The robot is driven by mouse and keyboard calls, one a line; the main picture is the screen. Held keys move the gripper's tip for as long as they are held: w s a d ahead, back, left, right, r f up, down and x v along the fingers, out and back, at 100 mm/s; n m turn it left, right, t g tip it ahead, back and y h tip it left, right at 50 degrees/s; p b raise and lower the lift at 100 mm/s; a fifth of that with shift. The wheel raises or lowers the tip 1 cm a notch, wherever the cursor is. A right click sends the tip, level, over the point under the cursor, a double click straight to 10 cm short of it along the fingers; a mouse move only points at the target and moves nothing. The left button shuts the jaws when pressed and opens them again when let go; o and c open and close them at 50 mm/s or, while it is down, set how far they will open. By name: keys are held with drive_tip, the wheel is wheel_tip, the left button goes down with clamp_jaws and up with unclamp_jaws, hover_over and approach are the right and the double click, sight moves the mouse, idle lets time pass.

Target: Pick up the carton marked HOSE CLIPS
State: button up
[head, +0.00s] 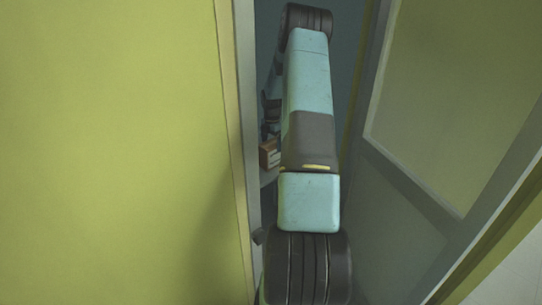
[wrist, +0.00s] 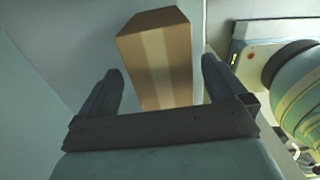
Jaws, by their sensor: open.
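A brown carton (wrist: 158,62) with a paler stripe down its face is in the wrist view. It shows beyond and between the two fingers of my gripper (wrist: 160,68). The gripper is open and empty, and its palm bar covers the carton's near end. I cannot tell whether the fingers reach past its sides. In the head view a small brown carton (head: 270,153) with a pale label sits on a grey ledge left of my arm. No lettering is readable in either view, and I cannot tell whether both show one carton.
My arm reaches through a narrow opening between a yellow-green panel (head: 110,150) on the left and a grey-framed panel (head: 410,190) on the right. The wrist view shows a pale wall (wrist: 70,40) at left and a rounded green body (wrist: 300,88) at right.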

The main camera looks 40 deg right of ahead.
sight(269, 158)
drive_tip(key=shift+a+f, duration=0.15)
drive_tip(key=shift+f, duration=1.25)
drive_tip(key=shift+a+f, duration=0.1)
drive_tip(key=shift+f, duration=1.3)
drive_tip(key=c, duration=1.2)
